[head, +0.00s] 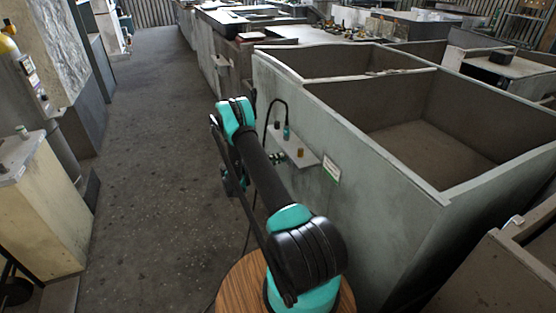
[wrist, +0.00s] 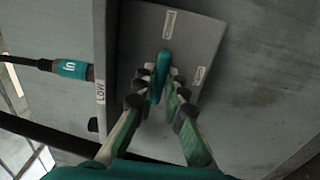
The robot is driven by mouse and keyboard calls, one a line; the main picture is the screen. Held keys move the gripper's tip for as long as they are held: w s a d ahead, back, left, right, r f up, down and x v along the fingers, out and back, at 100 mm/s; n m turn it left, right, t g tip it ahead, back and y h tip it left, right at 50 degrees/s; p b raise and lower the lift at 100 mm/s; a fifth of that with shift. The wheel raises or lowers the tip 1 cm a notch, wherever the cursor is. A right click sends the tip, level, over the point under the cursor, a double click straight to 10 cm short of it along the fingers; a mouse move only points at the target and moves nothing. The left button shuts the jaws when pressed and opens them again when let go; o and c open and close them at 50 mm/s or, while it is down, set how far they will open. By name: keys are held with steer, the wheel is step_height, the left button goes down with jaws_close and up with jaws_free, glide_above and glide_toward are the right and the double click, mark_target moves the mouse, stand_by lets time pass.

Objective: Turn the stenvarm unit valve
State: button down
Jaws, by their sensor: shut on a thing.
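A teal lever-like handle (wrist: 164,62), which I take for the valve, stands on a grey plate (wrist: 205,38) in the wrist view. My gripper (wrist: 160,80) is shut on the handle, with a dark-padded finger on each side of it. The handle's upper end shows beyond the fingertips, roughly upright in the picture. Small white labels sit on the plate above and to the right of the handle, and a label reading LOW (wrist: 100,92) is on the left edge.
A black hose with a teal collar (wrist: 73,69) lies left of the plate. In the head view, a large grey bin (head: 390,165) stands right of my arm, with a small shelf (head: 297,148) on its side. The aisle floor (head: 150,130) to the left is clear.

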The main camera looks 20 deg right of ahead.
steer(key=c, duration=1.6)
jaws_free()
steer(key=shift+a, duration=0.1)
steer(key=a, duration=1.2)
steer(key=shift+s, duration=0.25)
